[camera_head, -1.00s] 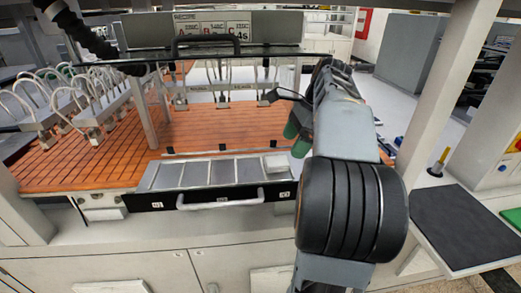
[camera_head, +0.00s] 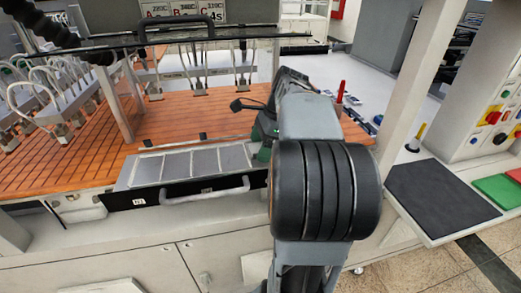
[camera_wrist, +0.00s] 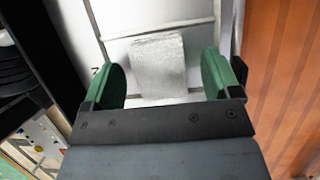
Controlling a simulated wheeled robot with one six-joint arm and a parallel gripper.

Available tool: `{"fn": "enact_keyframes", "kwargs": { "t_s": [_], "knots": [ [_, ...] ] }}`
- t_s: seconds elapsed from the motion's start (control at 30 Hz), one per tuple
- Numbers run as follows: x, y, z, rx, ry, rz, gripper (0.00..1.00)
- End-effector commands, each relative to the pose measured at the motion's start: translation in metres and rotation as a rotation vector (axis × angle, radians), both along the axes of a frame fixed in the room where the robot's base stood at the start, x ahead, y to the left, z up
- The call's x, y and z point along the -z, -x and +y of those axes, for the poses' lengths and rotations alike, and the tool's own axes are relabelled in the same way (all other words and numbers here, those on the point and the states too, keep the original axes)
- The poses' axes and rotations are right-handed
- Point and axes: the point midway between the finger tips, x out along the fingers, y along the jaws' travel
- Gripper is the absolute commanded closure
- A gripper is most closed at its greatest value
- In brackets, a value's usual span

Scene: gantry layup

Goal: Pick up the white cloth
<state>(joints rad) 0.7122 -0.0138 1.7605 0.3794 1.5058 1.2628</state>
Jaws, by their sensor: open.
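The white cloth (camera_wrist: 157,67) is a small, flat, folded pale piece lying in an end compartment of the grey tray (camera_head: 124,183). It shows in the wrist view; in the head view my arm hides it. My gripper (camera_wrist: 163,82) is open, with a green finger pad on each side of the cloth's near part in that picture. I see gaps between the pads and the cloth, and nothing is held. The height of the fingertips above the cloth cannot be told. In the head view my gripper is mostly hidden behind my arm.
The tray has a black front with a grey handle (camera_head: 207,196). An orange slatted bed (camera_head: 180,118) lies behind and left, with cables and clamps over it. A white post (camera_head: 425,75) stands right. A dark mat (camera_head: 440,197) lies on the right-hand shelf.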

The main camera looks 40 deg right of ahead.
Motion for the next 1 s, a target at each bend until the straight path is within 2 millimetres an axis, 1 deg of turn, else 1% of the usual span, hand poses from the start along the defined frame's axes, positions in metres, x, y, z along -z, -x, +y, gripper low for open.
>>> {"fn": "enact_keyframes", "kwargs": {
  "t_s": [0.13, 0.17, 0.7, 1.0],
  "knots": [
    [-0.0002, -0.0001, 0.0001, -0.001, 0.000, 0.000, 0.17],
    [-0.0002, -0.0001, 0.0001, -0.001, 0.000, 0.000, 0.19],
    [-0.0002, 0.0001, 0.0001, 0.000, 0.000, 0.001, 0.70],
    [-0.0021, 0.0000, 0.0000, 0.000, 0.000, 0.001, 0.70]
  ]
}}
